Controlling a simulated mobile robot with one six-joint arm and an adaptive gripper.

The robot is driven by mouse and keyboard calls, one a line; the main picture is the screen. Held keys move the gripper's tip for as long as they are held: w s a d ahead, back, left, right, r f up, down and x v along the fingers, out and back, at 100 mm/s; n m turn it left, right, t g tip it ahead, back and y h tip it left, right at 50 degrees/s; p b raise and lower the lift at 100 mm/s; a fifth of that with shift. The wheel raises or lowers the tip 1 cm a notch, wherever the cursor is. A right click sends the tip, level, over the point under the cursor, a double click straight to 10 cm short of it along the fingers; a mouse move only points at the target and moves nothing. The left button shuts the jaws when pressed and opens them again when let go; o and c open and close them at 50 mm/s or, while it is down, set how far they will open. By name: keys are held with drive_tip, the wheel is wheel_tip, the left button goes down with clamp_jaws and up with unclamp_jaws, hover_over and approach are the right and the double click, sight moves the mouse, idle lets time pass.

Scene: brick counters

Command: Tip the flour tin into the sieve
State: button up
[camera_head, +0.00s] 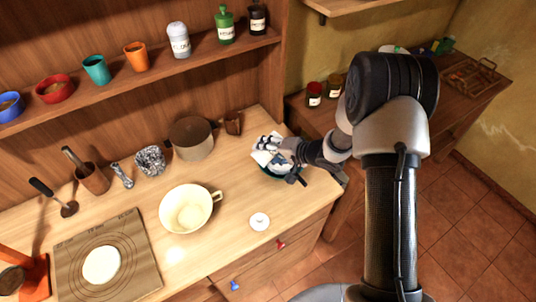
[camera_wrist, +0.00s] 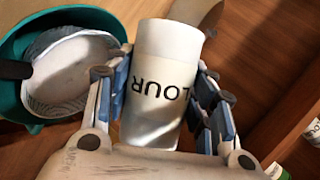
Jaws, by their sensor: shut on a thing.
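The white flour tin (camera_wrist: 165,90), with black letters on its side, is between the fingers of my gripper (camera_wrist: 164,100), which is shut on it. In the wrist view the lettering reads upside down. The sieve (camera_wrist: 52,107) sits in a teal bowl (camera_wrist: 18,55) to the left of the tin, with a smooth white mass inside it and a dark handle (camera_wrist: 14,70). In the head view my gripper (camera_head: 278,150) is over the teal bowl (camera_head: 267,173) at the counter's right end; the tin and arm hide most of the sieve.
A cream bowl (camera_head: 188,208), a brown pot (camera_head: 191,138) and a board with a pale disc (camera_head: 101,266) are on the counter. A small white dish (camera_head: 259,222) lies near the front edge. A shelf (camera_head: 150,77) holds cups and bottles above.

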drive_tip(key=shift+f+n+t+h+b, duration=0.3)
drive_tip(key=shift+f+n+h+b, duration=0.15)
drive_tip(key=shift+b, duration=2)
drive_tip(key=n+t+h+b, duration=0.1)
drive_tip(key=b, duration=0.7)
drive_tip(key=shift+f, duration=0.35)
drive_tip(key=n+t+h+b, duration=0.1)
drive_tip(key=b, duration=0.3)
drive_tip(key=w+d+n+t+b, duration=0.1)
drive_tip(key=b, duration=0.3)
drive_tip(key=shift+f+h, duration=0.1)
drive_tip(key=shift+h, duration=0.25)
drive_tip(key=shift+r+p, duration=0.2)
drive_tip(key=shift+p, duration=0.1)
drive_tip(key=shift+w+d+n+t+h, duration=0.2)
drive_tip(key=shift+n+t+h, duration=0.15)
drive_tip(key=shift+n+t, duration=0.2)
drive_tip(key=shift+w+d+n+t+h, duration=0.2)
drive_tip(key=shift+n+t+h, duration=0.15)
drive_tip(key=shift+n+t, duration=0.2)
